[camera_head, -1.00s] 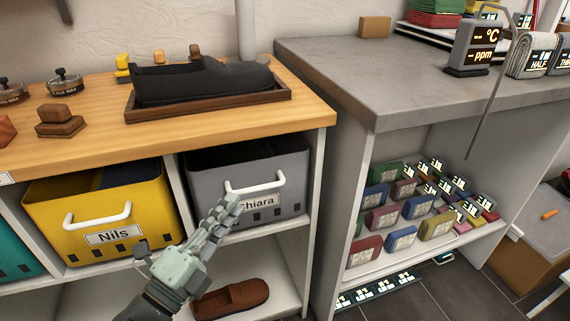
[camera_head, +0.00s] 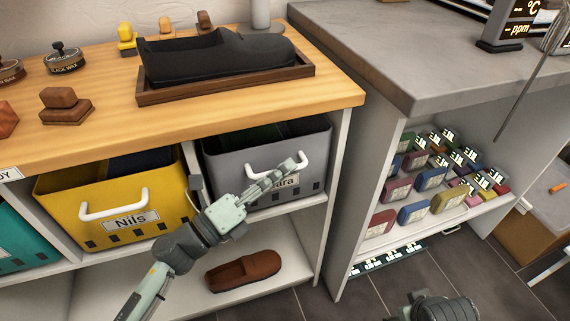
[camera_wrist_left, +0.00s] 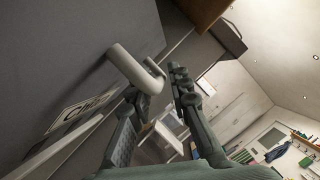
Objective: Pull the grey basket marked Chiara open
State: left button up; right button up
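The grey basket (camera_head: 232,165) marked Chiara sits in the right upper compartment of the wooden-topped shelf unit, its front near the shelf edge. Its white handle (camera_head: 274,172) and label show on the front; my fingers partly cover the label. My left gripper (camera_head: 287,170) reaches the handle from the lower left. In the left wrist view, the fingers (camera_wrist_left: 157,84) are apart, with the handle's near end (camera_wrist_left: 150,78) between or just beyond their tips. I cannot tell whether they touch it. Only a piece of my right arm shows at the bottom of the head view.
A yellow basket (camera_head: 70,206) marked Nils stands to the left. A brown slipper (camera_head: 243,270) lies on the shelf below. A black shoe form rests in a wooden tray (camera_head: 305,69) on top. A grey counter (camera_head: 400,72) stands to the right, with small coloured boxes below.

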pick_arm(q)
jog(key=shift+w+d+r, duration=0.1)
jog(key=shift+w+d, duration=0.3)
jog(key=shift+d, duration=0.1)
grip_shut()
